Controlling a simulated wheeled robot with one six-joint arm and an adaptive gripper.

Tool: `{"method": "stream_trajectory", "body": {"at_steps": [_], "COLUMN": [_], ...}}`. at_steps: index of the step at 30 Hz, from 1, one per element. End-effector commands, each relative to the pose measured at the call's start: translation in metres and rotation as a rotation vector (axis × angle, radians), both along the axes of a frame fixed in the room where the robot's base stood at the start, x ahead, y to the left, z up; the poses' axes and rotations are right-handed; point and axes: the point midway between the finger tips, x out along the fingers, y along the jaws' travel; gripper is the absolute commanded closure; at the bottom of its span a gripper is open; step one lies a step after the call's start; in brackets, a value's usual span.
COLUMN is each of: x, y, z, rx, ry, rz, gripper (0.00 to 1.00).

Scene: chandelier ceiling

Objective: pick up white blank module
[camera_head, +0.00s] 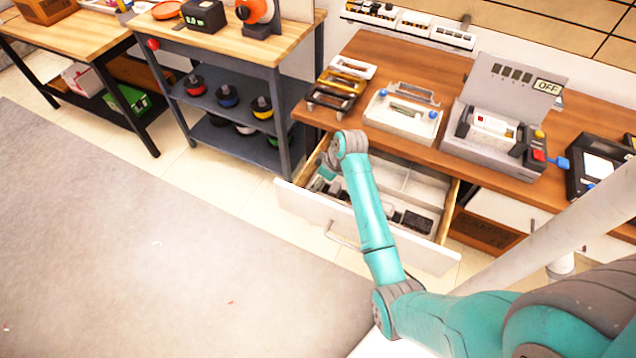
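My arm reaches over an open white drawer (312,212) under the brown bench. My gripper (327,172) points down at the drawer's left part and is mostly hidden by my wrist; its fingers cannot be made out. The drawer holds white compartments with several dark pieces (412,220) and small pale ones. I cannot tell which, if any, is the white blank module. A white module with a small red mark (492,124) sits in the grey machine (475,150) on the bench, below a panel reading OFF.
A white tray (378,118) and several frames (341,80) stand on the brown bench (395,60) above the drawer. A dark device (600,170) is at the right. A shelf cart (235,52) with coloured spools stands left. The grey floor mat is clear.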

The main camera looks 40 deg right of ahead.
Motion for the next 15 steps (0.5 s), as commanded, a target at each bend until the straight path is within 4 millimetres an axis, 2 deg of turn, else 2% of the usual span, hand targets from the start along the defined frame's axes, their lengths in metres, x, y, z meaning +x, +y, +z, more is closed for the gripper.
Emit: {"method": "stream_trajectory", "body": {"at_steps": [5,8,12,15], "x": [0.0002,0.0001,0.0001,0.0001], "y": [0.0001,0.0001,0.0001,0.0001], "z": [-0.0001,-0.0001,0.0000,0.0000], "rx": [0.000,0.000,0.000,0.000], "ry": [0.000,0.000,0.000,0.000], "rz": [0.000,0.000,0.000,0.000], "gripper": [0.23,0.45,0.80,0.81]}}
